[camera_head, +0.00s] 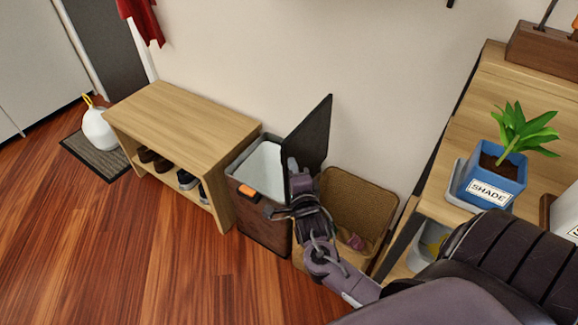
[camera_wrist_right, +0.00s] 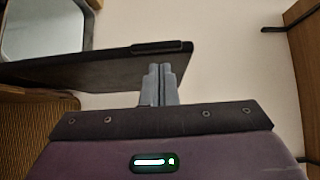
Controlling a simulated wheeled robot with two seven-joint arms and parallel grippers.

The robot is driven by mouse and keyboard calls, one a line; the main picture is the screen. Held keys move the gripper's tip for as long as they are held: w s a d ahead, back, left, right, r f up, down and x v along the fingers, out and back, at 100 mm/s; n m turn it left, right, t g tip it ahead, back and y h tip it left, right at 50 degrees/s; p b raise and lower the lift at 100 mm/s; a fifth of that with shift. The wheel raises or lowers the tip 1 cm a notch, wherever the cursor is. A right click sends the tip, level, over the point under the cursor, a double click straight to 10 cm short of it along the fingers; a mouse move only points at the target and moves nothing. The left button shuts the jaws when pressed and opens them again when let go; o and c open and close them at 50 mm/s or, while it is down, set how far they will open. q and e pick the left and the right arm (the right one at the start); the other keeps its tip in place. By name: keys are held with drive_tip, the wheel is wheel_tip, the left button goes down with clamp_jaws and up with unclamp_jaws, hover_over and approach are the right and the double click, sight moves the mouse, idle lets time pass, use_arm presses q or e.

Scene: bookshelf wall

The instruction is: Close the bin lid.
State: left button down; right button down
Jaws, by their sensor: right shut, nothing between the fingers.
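The bin (camera_head: 262,218) is a brown box with a grey rim and an orange tab at its front, standing against the right end of the shoe bench. Its dark lid (camera_head: 312,130) stands open and tilted up on the bin's right side, so the pale inside shows. My right gripper (camera_head: 292,166) is shut and empty in front of the lid's lower part, hiding some of it. In the right wrist view the shut fingers (camera_wrist_right: 160,82) overlap the dark lid (camera_wrist_right: 100,68); I cannot tell whether they touch it. My left gripper is not in view.
A wooden bench (camera_head: 185,110) with shoes underneath stands left of the bin. A brown woven basket (camera_head: 358,200) stands close on the right. A wooden desk (camera_head: 490,95) with a potted plant (camera_head: 493,180) is further right. The wood floor in front is clear.

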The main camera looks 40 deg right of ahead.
drive_tip(key=shift+w+a, duration=0.25)
drive_tip(key=shift+w, duration=0.25)
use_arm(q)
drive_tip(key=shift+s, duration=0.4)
use_arm(e)
drive_tip(key=shift+w, duration=0.2)
